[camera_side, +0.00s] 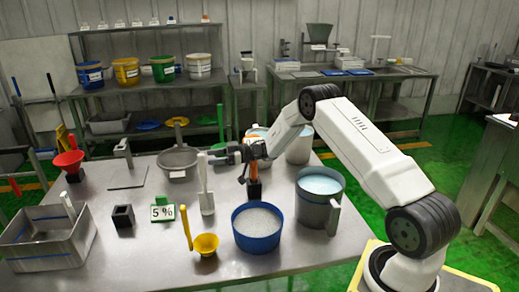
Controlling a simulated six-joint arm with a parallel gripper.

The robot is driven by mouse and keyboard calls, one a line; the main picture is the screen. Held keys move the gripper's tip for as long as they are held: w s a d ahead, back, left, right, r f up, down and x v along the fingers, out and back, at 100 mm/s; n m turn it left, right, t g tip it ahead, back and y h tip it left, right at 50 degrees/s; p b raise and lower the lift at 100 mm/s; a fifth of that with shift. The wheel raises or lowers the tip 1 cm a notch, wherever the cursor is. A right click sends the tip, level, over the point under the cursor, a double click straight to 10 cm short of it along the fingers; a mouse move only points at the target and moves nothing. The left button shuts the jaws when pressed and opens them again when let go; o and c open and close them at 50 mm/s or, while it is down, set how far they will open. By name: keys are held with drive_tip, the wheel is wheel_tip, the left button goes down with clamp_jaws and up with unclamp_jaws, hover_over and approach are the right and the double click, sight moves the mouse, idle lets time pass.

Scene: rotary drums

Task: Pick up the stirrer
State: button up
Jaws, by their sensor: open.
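A white upright tool with a long handle and a flat paddle end (206,186) looks like the stirrer. It is near the middle of the steel table (150,255). My gripper (216,155) reaches in from the right, pointing left, close to the upper handle of this tool. It is open. I cannot tell whether the handle is between the fingers or only beside them. An orange item (243,174) at a black holder (254,189) is partly hidden beneath my gripper.
A blue tub of white granules (257,229), a grey jug of pale blue liquid (317,205) and a yellow ladle (206,245) stand in front. A sieve (178,161) is behind, a "5%" sign (162,213) left, and a metal tray (45,245) far left.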

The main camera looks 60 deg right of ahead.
drive_tip(key=x, duration=0.6)
drive_tip(key=shift+a, duration=0.1)
idle(0.4)
clamp_jaws()
idle(1.2)
